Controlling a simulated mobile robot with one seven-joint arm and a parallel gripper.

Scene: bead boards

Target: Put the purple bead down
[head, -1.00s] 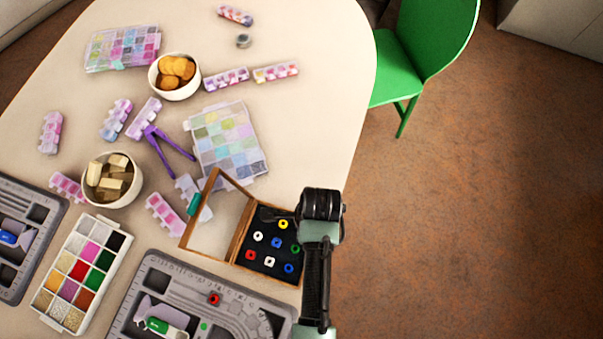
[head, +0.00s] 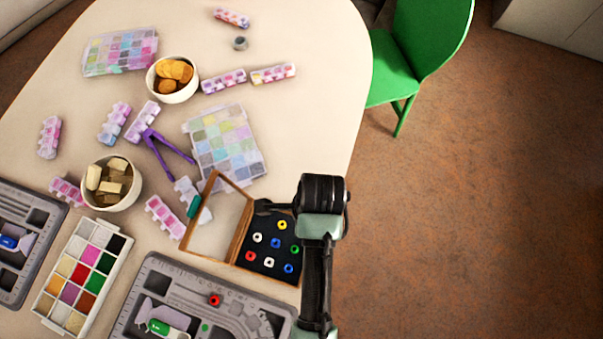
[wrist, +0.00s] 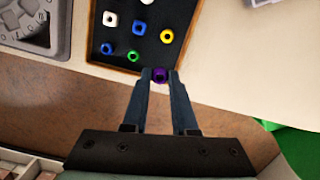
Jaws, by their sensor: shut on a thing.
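The purple bead (wrist: 159,75) is between the fingertips of my gripper (wrist: 160,78) in the wrist view. My gripper is shut on it. In the wrist view the bead appears at the edge of the black bead tray (wrist: 120,58), but I cannot tell its height. In the head view the wooden box (head: 237,243) has its glass lid open to the left, and its black tray (head: 262,243) holds several beads: yellow (head: 282,225), white, blue, green and red. My arm covers the right side of the box, and the purple bead is hidden in the head view.
A grey bead board (head: 140,283) with a red bead (head: 215,300) lies at the front. A compartment tray (head: 47,312) of coloured beads stands to its left. A bowl of wooden blocks (head: 130,199) and purple tweezers (head: 164,152) lie farther back. The table's right edge is close to my arm.

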